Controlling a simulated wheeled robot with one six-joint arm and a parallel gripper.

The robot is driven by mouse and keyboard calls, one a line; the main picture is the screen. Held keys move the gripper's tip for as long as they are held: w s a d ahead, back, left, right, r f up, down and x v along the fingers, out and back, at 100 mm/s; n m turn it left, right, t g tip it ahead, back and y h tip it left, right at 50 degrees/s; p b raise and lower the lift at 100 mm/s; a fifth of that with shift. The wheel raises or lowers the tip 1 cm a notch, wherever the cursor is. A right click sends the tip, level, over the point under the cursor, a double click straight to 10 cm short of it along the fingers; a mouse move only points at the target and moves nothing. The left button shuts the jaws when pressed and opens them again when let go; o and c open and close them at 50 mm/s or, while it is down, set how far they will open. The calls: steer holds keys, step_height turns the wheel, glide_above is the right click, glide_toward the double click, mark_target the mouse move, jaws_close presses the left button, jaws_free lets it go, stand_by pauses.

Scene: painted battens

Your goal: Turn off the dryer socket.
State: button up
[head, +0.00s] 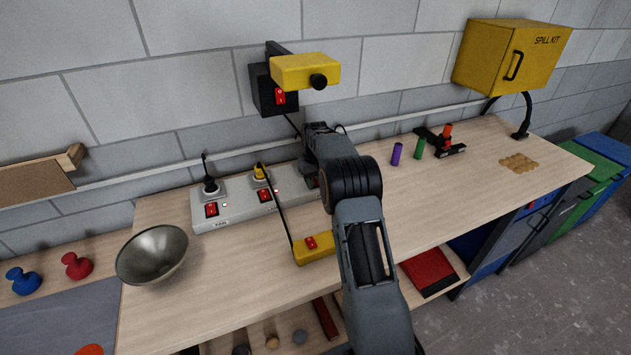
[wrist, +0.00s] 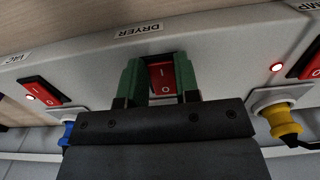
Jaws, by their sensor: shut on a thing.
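A grey power strip (head: 240,212) lies along the back of the bench. In the wrist view its DRYER label (wrist: 138,31) sits above a red rocker switch (wrist: 162,76) marked I and O. The green fingers of my gripper (wrist: 161,82) stand on either side of this switch, shut on it. Which side of the rocker is pressed in, I cannot tell. The dryer plug and any dryer light are hidden behind my gripper. In the head view my arm covers this end of the strip.
A neighbouring red switch with a lit lamp and yellow plug (wrist: 283,120) is on one side; the VAC switch (wrist: 46,91) and blue plug are on the other. A yellow cabled box (head: 314,249), a bowl (head: 152,255) and small cylinders (head: 397,154) stand on the bench.

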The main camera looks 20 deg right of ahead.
steer(key=r+p, duration=0.1)
steer(key=p, duration=0.2)
steer(key=shift+w+g, duration=0.1)
steer(key=shift+g, duration=0.2)
steer(key=shift+r+g+p, duration=0.1)
steer(key=shift+g+p, duration=0.2)
steer(key=shift+p, duration=0.65)
steer(key=p, duration=0.1)
steer(key=g+p, duration=0.1)
steer(key=p, duration=0.1)
steer(key=shift+w+f+g, duration=0.2)
steer(key=shift+w+g, duration=0.05)
steer(key=shift+g, duration=0.05)
steer(key=shift+f, duration=0.1)
steer(key=o, duration=0.9)
